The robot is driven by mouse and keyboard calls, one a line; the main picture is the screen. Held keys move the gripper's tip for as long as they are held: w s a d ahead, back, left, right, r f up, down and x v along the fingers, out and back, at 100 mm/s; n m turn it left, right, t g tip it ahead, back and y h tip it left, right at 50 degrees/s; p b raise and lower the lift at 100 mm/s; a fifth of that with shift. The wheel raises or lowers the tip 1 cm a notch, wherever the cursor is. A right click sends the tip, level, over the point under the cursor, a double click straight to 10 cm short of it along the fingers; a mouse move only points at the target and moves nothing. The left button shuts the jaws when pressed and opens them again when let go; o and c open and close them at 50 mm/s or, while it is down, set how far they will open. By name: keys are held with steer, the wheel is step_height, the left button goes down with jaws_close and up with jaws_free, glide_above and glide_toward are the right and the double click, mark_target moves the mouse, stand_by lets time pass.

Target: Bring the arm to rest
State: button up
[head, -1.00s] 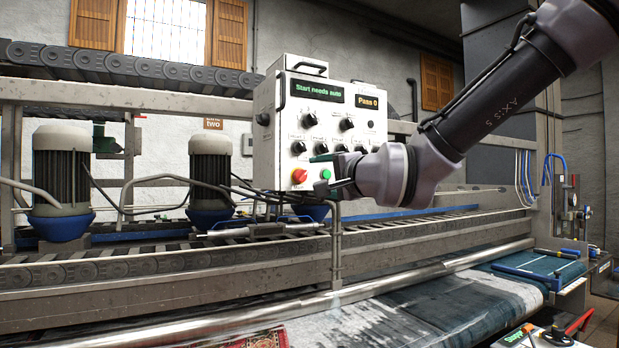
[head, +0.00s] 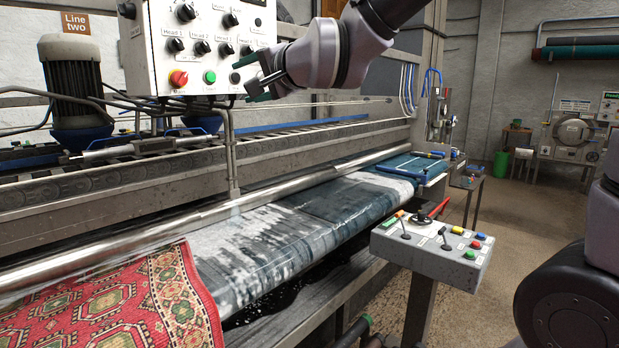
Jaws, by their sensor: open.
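My arm reaches in from the top of the head view, over the scrubber. My gripper (head: 262,84) points left, just in front of the lower right part of the white control panel (head: 196,45). Its dark fingers are apart with nothing between them. I cannot tell whether a finger touches the panel. The panel's upper part is out of view.
A pedestal control box (head: 432,245) with levers and coloured buttons stands at centre right. Open floor (head: 545,205) lies to the right. A motor (head: 75,80) stands at the left.

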steer(key=w+d+f+h, duration=0.1)
steer(key=d+h, duration=0.1)
steer(key=d, duration=0.7)
steer(key=w+d+f+n+g+h, duration=0.1)
steer(key=d+f+h, duration=0.15)
steer(key=d, duration=0.55)
steer(key=w+d+f+h, duration=0.1)
steer(key=d+h, duration=0.2)
steer(key=d, duration=0.6)
steer(key=s+d+f+g+h, duration=0.2)
steer(key=s+d+f+g, duration=0.1)
steer(key=s+d, duration=0.8)
steer(key=d+f, duration=0.1)
steer(key=d, duration=0.2)
steer(key=shift+s+f, duration=0.15)
steer(key=shift+d+h, duration=0.1)
steer(key=shift+h, duration=0.15)
